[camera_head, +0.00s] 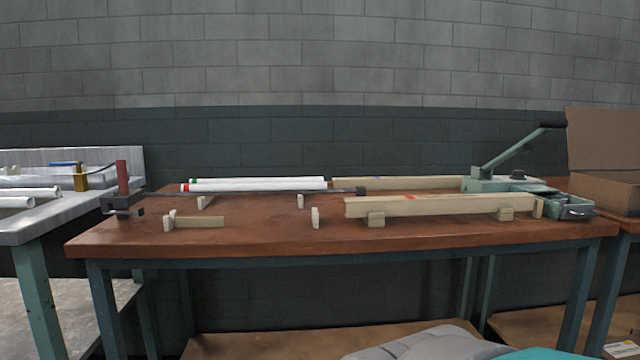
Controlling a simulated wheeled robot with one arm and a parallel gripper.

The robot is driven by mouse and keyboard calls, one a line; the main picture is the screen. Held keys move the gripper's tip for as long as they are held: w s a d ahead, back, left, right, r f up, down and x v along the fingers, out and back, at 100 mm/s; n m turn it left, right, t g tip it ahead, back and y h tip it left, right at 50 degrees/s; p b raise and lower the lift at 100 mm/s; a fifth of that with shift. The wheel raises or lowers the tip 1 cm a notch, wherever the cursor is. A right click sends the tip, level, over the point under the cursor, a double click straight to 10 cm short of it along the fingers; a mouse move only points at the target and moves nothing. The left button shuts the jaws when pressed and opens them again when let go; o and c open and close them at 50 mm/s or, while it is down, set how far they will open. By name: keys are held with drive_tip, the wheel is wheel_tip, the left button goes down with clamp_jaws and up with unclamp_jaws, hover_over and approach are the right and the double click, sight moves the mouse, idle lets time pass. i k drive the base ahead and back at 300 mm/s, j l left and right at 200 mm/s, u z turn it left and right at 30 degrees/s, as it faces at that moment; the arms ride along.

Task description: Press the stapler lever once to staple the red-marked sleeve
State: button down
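The stapler (490,184) is a pale green machine at the right end of the brown table. Its lever (515,146) slants up to the right and ends in a black grip (552,125). The red-marked sleeve (240,187) is a white tube with a red band at its left end, lying at the back left of the table. A second white tube with a green band (260,180) lies just behind it. My gripper is not in view.
A wooden beam with a red mark (430,204) lies on blocks in front of the stapler. A dark rod (280,192) runs left to a clamp (122,185). An open cardboard box (606,190) stands right. A grey bench (60,222) stands left. The front middle of the table (270,240) is clear.

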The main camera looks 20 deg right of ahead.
sight(545, 125)
drive_tip(key=z, duration=1.7)
drive_tip(key=i+j+z, duration=0.2)
drive_tip(key=j+z, duration=0.15)
drive_tip(key=j, duration=0.35)
drive_tip(key=i+j+z, duration=0.1)
drive_tip(key=j+z, duration=0.25)
drive_tip(key=j, duration=0.3)
drive_tip(key=j+z, duration=0.4)
drive_tip(key=j, duration=0.3)
